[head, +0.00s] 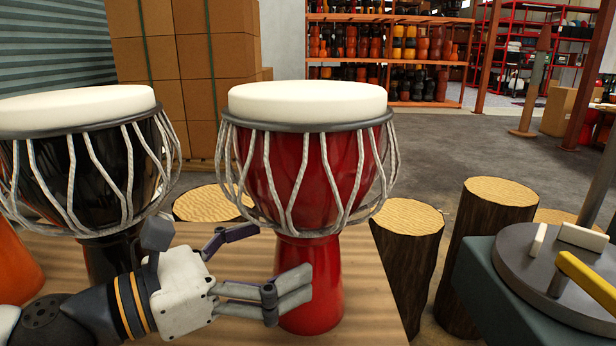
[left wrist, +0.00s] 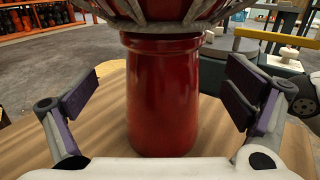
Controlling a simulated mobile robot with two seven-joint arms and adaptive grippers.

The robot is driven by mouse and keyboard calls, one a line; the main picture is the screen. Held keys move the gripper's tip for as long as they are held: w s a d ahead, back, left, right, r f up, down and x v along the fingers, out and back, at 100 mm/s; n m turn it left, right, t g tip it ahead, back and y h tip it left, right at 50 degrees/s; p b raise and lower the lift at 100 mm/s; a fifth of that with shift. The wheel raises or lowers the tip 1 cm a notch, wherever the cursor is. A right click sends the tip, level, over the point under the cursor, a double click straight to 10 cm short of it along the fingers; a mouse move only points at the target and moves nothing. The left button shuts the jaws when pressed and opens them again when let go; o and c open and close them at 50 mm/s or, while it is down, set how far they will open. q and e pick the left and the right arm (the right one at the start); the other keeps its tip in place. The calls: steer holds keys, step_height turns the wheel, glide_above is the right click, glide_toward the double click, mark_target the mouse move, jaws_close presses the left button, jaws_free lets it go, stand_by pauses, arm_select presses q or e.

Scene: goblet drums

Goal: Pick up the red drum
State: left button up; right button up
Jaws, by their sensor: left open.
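The red drum (head: 308,165) stands upright on a wooden table (head: 376,290), with a white head on top and grey ropes around its bowl. In the left wrist view its narrow red stem (left wrist: 162,95) stands in the middle, between the fingers. My left gripper (head: 270,262) is open at the stem, one finger on either side. In the left wrist view the open fingers (left wrist: 160,100) show gaps to the stem on both sides. In the head view the near finger covers part of the stem. My right gripper does not show clearly in either view.
A black drum (head: 85,170) with a white head stands close on the left, beside my left arm. An orange drum part (head: 15,265) shows at the left edge. Log stumps (head: 408,250) stand behind and right of the table. A grey-green workbench (head: 500,300) is at the right.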

mark_target(307, 236)
arm_select(q)
steer(key=x, duration=0.2)
steer(key=r+x, duration=0.1)
steer(key=x, duration=0.1)
steer(key=shift+d+p, duration=0.4)
steer(key=shift+w+d, duration=0.15)
steer(key=shift+w, duration=0.05)
steer(key=shift+f, duration=0.1)
steer(key=c, duration=2.1)
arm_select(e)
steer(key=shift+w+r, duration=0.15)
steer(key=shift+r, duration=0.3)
arm_select(q)
steer(key=shift+r, duration=0.25)
steer(key=shift+c, duration=0.2)
step_height(307, 236, up, 28)
steer(key=p, duration=0.9)
steer(key=shift+p, duration=0.4)
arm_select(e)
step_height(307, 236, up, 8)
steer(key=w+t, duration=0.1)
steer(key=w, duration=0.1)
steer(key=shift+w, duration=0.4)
